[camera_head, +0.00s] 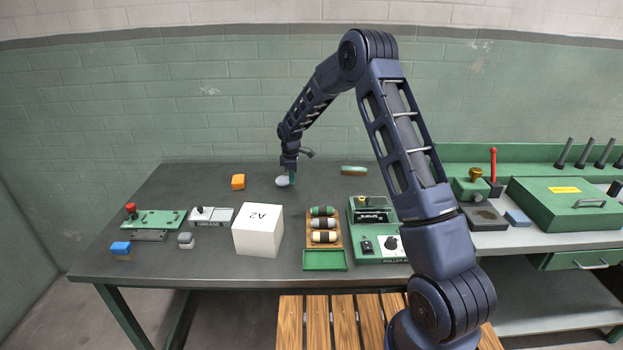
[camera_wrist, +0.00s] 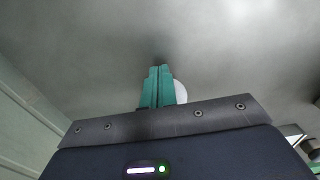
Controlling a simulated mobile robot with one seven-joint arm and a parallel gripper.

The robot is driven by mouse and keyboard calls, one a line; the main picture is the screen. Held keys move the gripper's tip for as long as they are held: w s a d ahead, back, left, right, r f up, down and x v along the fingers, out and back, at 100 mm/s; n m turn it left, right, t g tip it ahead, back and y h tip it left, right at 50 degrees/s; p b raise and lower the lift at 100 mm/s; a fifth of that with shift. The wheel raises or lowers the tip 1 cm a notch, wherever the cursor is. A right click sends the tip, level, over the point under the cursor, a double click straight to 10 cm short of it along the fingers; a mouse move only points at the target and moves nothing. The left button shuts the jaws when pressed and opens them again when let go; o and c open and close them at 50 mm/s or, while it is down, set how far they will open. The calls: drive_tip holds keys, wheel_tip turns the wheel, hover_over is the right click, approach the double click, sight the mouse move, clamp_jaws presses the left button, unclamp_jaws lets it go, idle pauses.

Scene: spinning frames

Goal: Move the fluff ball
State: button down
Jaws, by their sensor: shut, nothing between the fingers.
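A pale grey rounded ball (camera_head: 282,181), which looks like the fluff ball, lies on the dark table (camera_head: 190,180) toward the back. My gripper (camera_head: 292,180) points down just to the right of it, with its teal fingers close to the table. In the wrist view the two fingers (camera_wrist: 159,70) are pressed together with nothing between them. The ball (camera_wrist: 181,92) shows there as a white curve partly hidden behind the fingers on the right. I cannot tell whether the fingers touch it.
A white A2 box (camera_head: 257,230) stands in front. A wooden rack with several rollers (camera_head: 323,223) and a green device (camera_head: 376,228) are to the right. A green-and-tan brush-like piece (camera_head: 354,170) lies at the back.

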drive_tip(key=a, duration=0.6)
drive_tip(key=shift+d, duration=0.15)
